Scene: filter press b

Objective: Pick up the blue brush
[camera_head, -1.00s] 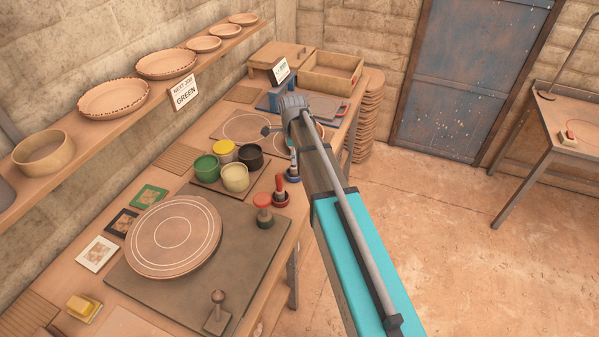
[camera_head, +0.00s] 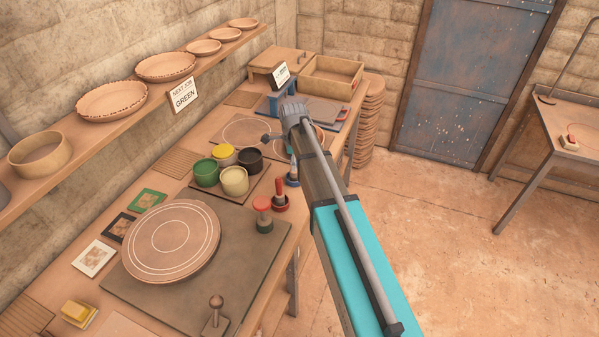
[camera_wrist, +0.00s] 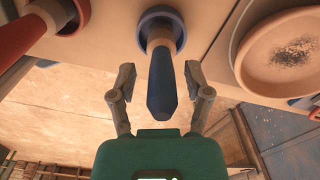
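The blue brush (camera_wrist: 162,78) stands in a round blue holder (camera_wrist: 161,20) in the wrist view, its dark blue handle pointing toward my palm. My gripper (camera_wrist: 158,68) is open, with one finger on each side of the handle and a visible gap on both sides. In the head view the blue brush (camera_head: 292,181) is mostly hidden behind my arm at the bench edge.
A red brush (camera_head: 280,190) stands just left of the blue one, and a red-topped tool (camera_head: 263,212) is nearer. Paint pots (camera_head: 234,181) stand farther left. A clay dish (camera_wrist: 290,52) is at the right in the wrist view. Floor right of the bench is clear.

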